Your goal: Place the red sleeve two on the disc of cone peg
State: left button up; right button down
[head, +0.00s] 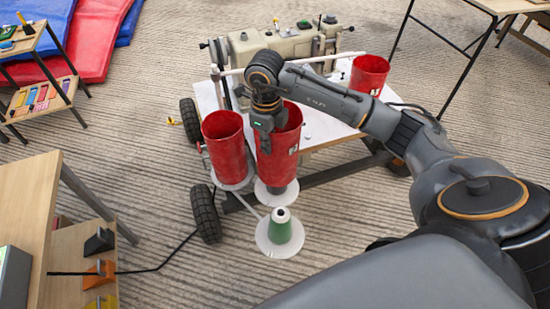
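Three red sleeves are in the head view; no number that tells them apart is readable. The left red sleeve (225,158) stands upright over a white disc. The middle red sleeve (279,160) is upright, with a short dark part showing between its lower end and the white disc (263,195) below. The right red sleeve (369,76) is on the white table top. A green cone peg (281,228) stands bare on its white disc (267,246), in front of the middle sleeve. My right gripper (266,148) points down at the middle sleeve's near rim; its fingertips are unclear. My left gripper is out of view.
A cream machine (275,46) stands behind the sleeves on the wheeled table. Black wheels (205,213) are at its left. A wooden bench (28,205) is at the left edge. Red and blue mats (93,35) lie at the back left. Floor around the cone peg is mostly clear.

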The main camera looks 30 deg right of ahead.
aim_at(269, 167)
notch_tip(269, 167, down, 6)
jog(key=shift+f+b, duration=0.1)
jog(key=shift+b, duration=0.4)
jog(key=shift+f+b, duration=0.3)
jog(key=shift+f, duration=1.35)
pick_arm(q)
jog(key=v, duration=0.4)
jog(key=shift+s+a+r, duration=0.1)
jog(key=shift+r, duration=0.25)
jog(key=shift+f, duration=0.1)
pick_arm(e)
jog(key=shift+f, duration=0.1)
jog(key=c, duration=1.5)
grip_release()
